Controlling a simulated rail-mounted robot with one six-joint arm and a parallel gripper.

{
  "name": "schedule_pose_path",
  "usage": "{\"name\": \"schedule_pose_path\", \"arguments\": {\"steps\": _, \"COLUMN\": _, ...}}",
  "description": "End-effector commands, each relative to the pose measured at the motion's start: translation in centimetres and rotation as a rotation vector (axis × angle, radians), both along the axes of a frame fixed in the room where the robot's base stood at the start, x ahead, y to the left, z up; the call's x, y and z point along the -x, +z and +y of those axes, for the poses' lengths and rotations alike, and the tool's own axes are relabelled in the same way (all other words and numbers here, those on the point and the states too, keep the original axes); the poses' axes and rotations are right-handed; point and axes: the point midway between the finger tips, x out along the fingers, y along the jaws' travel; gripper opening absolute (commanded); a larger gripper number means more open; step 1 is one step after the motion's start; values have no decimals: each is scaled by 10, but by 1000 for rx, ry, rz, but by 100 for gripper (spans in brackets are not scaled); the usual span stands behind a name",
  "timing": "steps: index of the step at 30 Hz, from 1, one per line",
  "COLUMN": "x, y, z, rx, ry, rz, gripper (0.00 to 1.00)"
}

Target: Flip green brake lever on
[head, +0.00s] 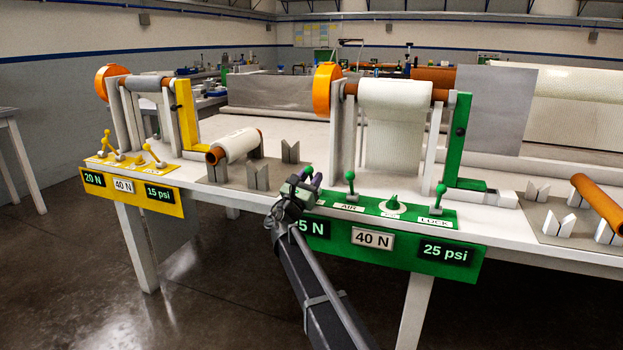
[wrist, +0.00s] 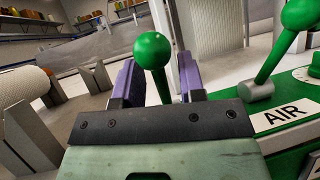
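A green ball-topped lever (head: 309,170) stands at the left end of the green control panel (head: 375,207). My gripper (head: 307,181) is at this lever and covers its base and label in the head view. In the wrist view the green ball (wrist: 152,50) and its stem show between the two purple fingers, with a gap on each side. The gripper is open around the lever. Whether a finger touches it I cannot tell. The lever's own label is hidden.
A second green lever (head: 350,185), labelled AIR, stands close to the right of my gripper. Farther right are a green knob (head: 394,200) and a LOCK lever (head: 439,196). A white roll (head: 395,100) hangs behind. A yellow panel (head: 130,190) with yellow levers stands at left.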

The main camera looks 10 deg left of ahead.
Motion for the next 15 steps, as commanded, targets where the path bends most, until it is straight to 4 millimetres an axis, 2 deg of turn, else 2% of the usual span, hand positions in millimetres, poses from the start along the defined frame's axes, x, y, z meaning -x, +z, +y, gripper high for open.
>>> {"name": "schedule_pose_path", "arguments": {"steps": 8, "x": 2, "y": -2, "z": 1, "rx": 0, "ry": 0, "rz": 1, "gripper": 37}}
{"name": "schedule_pose_path", "arguments": {"steps": 11, "x": 12, "y": -11, "z": 5, "rx": -1, "ry": 1, "rz": 1, "gripper": 37}}
{"name": "schedule_pose_path", "arguments": {"steps": 15, "x": 39, "y": -30, "z": 17, "rx": 0, "ry": 2, "rz": 1, "gripper": 37}}
